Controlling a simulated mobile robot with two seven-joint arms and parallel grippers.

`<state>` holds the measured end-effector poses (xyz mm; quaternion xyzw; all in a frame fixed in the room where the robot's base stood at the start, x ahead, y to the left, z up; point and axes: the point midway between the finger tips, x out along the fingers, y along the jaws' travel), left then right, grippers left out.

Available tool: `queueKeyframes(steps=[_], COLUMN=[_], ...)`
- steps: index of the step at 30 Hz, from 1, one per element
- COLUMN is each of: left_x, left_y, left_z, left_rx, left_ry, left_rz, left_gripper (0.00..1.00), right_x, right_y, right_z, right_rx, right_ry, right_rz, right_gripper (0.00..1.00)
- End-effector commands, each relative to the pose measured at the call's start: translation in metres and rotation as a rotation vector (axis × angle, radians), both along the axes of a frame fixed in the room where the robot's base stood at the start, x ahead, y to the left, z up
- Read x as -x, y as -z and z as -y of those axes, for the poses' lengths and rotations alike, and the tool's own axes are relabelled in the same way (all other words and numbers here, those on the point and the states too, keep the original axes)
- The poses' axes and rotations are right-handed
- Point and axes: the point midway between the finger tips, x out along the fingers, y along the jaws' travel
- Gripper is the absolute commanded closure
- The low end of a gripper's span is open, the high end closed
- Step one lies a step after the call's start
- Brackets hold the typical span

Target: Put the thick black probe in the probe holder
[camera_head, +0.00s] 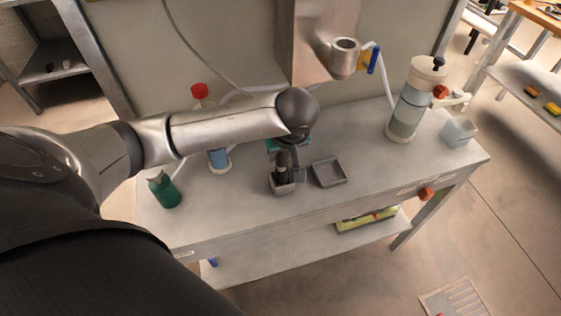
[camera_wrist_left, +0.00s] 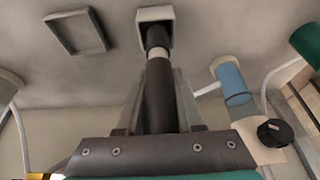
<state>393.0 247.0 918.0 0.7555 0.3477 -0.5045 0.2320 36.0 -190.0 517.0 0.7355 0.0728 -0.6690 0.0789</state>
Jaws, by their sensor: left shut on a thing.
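The thick black probe (camera_head: 282,162) is upright in the head view, with its lower end at the probe holder (camera_head: 284,188), a small grey square cup on the bench. In the left wrist view the probe (camera_wrist_left: 160,100) is dark with a pale ring near its far end. That end overlaps the opening of the holder (camera_wrist_left: 142,14); how deep it sits I cannot tell. My left gripper (camera_head: 290,158) is above the holder, partly hidden by its own wrist. In the wrist view its fingers (camera_wrist_left: 161,98) are on both sides of the probe, shut on it. My right gripper is not in view.
A shallow grey tray (camera_head: 345,181) lies right of the holder. A green bottle (camera_head: 165,190) and a blue-and-white bottle (camera_head: 218,160) stand left. A clear-and-white canister (camera_head: 408,108) and a pale cup (camera_head: 459,132) stand right. A metal spout (camera_head: 344,62) hangs behind. The bench front is clear.

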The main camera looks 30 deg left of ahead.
Motion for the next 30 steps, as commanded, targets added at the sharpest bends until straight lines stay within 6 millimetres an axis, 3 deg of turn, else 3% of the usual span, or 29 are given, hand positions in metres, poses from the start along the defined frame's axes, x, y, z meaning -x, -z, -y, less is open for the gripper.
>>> queueKeyframes(steps=[4, 16, 17, 24, 30], left_x=[0.000, 0.000, 0.000, 0.000, 0.000], left_y=[0.025, 0.029, 0.030, 0.029, 0.029], left_z=[0.000, 0.000, 0.000, 0.000, 0.000], left_rx=[-0.002, 0.000, 0.000, -0.001, -0.001], left_ry=[-0.001, 0.000, 0.001, 0.001, 0.000], left_rz=[-0.002, -0.001, -0.002, -0.001, -0.001], left_gripper=[1.00, 1.00, 0.61, 0.34, 0.34], right_x=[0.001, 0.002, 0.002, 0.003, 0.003], right_y=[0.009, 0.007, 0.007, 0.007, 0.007], right_z=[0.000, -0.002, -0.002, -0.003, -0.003], right_rx=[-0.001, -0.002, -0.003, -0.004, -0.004], right_ry=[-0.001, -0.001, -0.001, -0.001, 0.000], right_rz=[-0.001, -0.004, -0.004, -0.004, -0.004], right_gripper=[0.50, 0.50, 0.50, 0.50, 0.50])
